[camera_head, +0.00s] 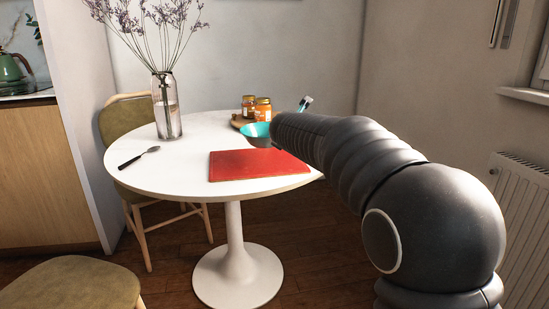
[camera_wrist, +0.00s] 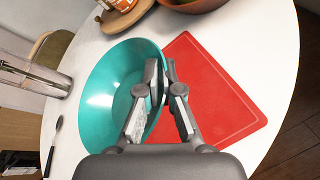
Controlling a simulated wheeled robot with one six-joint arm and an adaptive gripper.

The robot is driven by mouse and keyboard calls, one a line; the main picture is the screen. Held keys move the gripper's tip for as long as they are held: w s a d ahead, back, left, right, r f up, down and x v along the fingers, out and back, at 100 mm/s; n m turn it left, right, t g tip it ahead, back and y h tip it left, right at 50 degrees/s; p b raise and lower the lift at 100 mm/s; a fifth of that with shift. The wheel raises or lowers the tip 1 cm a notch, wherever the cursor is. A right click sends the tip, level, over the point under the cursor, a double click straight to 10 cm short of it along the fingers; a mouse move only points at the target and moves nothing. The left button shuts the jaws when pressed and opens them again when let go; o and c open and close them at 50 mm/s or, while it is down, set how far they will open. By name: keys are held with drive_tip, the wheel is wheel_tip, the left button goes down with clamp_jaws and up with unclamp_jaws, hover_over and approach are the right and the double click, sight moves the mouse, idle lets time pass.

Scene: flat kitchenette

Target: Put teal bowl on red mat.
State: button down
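The teal bowl (camera_head: 257,129) is at the back edge of the red mat in the head view, partly hidden by my arm. In the wrist view the teal bowl (camera_wrist: 105,92) is large and overlaps the left side of the red mat (camera_wrist: 215,95). The red mat (camera_head: 245,166) lies flat and bare near the front right of the round white table. My gripper (camera_wrist: 161,82) has its fingers close together on either side of the bowl's right rim and looks shut on it. My arm hides the gripper in the head view. Whether the bowl touches the table is unclear.
Jars (camera_head: 262,109) stand on a wooden board behind the bowl. A terracotta bowl (camera_wrist: 190,4) is at the wrist view's top edge. A tall glass vase (camera_head: 167,105) with dried flowers and a dark spoon (camera_head: 139,157) are on the left. The white table (camera_head: 185,178) is clear at front left.

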sight(257, 134)
drive_tip(key=a+f, duration=0.1)
drive_tip(key=w+a, duration=0.1)
drive_tip(key=shift+a+f, duration=0.35)
wheel_tip(257, 134, down, 4)
drive_tip(key=b, duration=0.3)
drive_tip(key=c, duration=1.3)
unclamp_jaws()
